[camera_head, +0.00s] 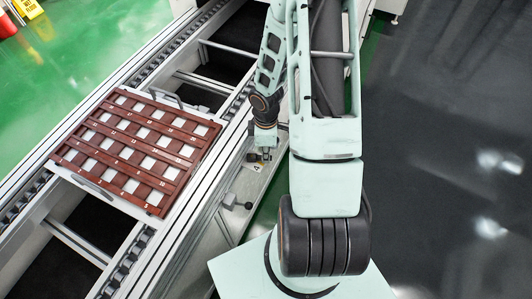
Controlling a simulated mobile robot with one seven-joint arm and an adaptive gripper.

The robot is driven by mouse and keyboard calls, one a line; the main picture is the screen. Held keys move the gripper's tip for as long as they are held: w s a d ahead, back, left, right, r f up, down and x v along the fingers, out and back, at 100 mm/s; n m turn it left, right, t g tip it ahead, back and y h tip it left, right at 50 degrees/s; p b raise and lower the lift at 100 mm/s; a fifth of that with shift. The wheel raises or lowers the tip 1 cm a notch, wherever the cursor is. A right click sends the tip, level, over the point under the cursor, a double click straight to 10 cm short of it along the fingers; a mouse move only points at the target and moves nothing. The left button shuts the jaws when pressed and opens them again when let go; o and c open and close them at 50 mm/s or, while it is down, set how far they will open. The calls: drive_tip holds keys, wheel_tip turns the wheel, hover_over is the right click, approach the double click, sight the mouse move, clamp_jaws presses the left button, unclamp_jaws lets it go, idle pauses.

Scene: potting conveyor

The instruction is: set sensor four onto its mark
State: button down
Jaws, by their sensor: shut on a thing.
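My gripper (265,153) points down over the narrow metal ledge along the near side of the conveyor. It is shut on sensor four, which is small and mostly hidden by the fingers and wrist at this distance. A pale tag with the number 4 (257,168) shows just below the fingertips. I cannot tell whether the sensor touches the ledge or is held just above it.
A small grey device (235,202) sits on the ledge, nearer to me. A brown tray (112,135) with numbered rows of white squares lies on the conveyor (190,214) to the left. Green floor (110,35) lies beyond; dark floor is at right.

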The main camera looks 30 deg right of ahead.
drive_tip(key=shift+s+a+m+b, duration=0.25)
drive_tip(key=shift+m+b, duration=0.1)
drive_tip(key=shift+m, duration=0.45)
drive_tip(key=shift+s+a+m+b, duration=0.1)
drive_tip(key=shift+s+m+b, duration=0.15)
drive_tip(key=shift+m, duration=0.55)
drive_tip(key=shift+s+a+m+b, duration=0.2)
drive_tip(key=shift+m+b, duration=0.2)
drive_tip(key=shift+m, duration=0.4)
drive_tip(key=c, duration=2)
unclamp_jaws()
drive_tip(key=shift+o, duration=0.2)
wheel_tip(320, 180, up, 12)
